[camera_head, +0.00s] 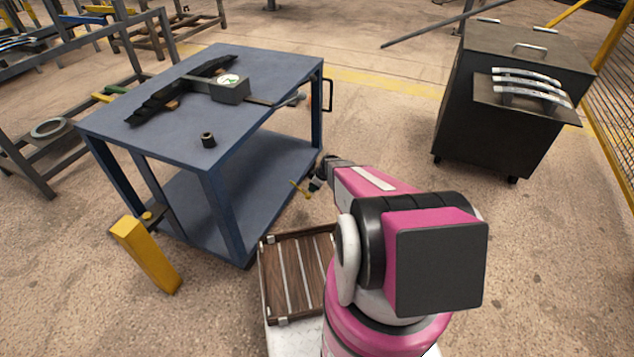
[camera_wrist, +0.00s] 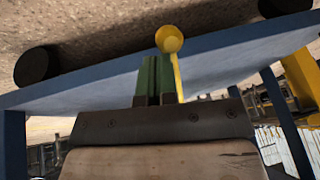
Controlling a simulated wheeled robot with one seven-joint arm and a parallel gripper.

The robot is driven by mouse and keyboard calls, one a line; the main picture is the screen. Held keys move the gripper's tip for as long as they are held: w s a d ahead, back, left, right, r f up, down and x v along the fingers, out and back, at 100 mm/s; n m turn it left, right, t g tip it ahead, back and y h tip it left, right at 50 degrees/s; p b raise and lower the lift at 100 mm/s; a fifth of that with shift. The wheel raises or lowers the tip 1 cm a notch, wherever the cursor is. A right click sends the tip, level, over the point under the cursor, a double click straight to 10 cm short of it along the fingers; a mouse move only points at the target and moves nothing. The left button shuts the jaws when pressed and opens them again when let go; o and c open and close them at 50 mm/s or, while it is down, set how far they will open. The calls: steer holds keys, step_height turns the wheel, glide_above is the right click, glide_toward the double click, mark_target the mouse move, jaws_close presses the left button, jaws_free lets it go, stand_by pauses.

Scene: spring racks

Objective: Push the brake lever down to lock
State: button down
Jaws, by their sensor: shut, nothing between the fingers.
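The yellow brake lever (camera_wrist: 177,80) has a round ball knob (camera_wrist: 169,39) and shows large in the wrist view, beside the right side of my fingers. Its lower end is hidden behind my gripper body. My gripper (camera_wrist: 154,62) is shut and empty, its greenish fingers together. Whether they touch the lever I cannot tell. In the head view, a small yellow lever (camera_head: 299,191) sticks out near the lower shelf of the blue cart (camera_head: 262,60), just left of my gripper (camera_head: 316,184).
The cart top carries a dark spring assembly with a grey box (camera_head: 230,92) and a small black cylinder (camera_head: 208,140). A yellow post (camera_head: 147,258) stands at the cart's near left corner. A dark wheeled cabinet (camera_head: 500,125) is at right. Floor between them is clear.

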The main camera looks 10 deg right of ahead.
steer(key=shift+s+a+f, duration=0.15)
steer(key=shift+a+f, duration=0.25)
steer(key=shift+f, duration=0.3)
steer(key=shift+x, duration=0.85)
